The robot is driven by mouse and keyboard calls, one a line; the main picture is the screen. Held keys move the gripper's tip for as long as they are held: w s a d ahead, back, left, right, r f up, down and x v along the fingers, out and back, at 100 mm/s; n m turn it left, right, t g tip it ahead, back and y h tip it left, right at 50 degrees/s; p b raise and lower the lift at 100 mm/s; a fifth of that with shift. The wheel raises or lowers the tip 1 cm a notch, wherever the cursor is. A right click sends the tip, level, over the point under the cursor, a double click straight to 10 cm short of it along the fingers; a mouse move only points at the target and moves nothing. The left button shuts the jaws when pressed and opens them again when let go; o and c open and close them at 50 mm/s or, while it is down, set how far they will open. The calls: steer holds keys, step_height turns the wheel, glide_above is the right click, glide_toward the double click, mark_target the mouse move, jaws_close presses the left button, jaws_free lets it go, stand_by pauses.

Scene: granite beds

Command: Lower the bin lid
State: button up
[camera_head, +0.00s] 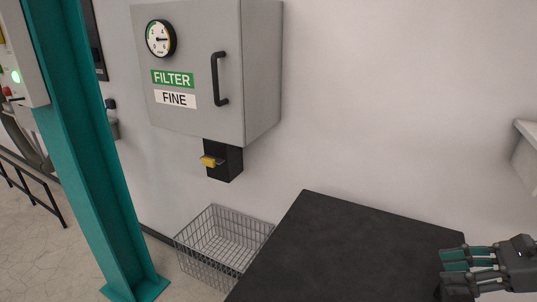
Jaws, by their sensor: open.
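No bin with a lid can be made out for certain. A large flat black panel (345,250) fills the lower middle and runs out of the bottom of the picture. I cannot tell whether it is a lid or a table top. My gripper (448,270) is at the lower right, over or beside the panel's right edge. Its dark fingers with teal pads point left. It is open, with nothing seen between the fingers. Whether it touches the panel cannot be told.
A grey filter cabinet (187,115) with a gauge and black handle hangs on the white wall. A yellow lever (211,161) sits below it. A wire basket (222,243) stands left of the panel. A teal column (82,150) rises at left. A pale ledge (528,150) juts in at right.

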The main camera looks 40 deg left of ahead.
steer(key=shift+r, duration=0.1)
steer(key=p+v, duration=0.4)
steer(key=v, duration=0.2)
steer(key=shift+p, duration=0.4)
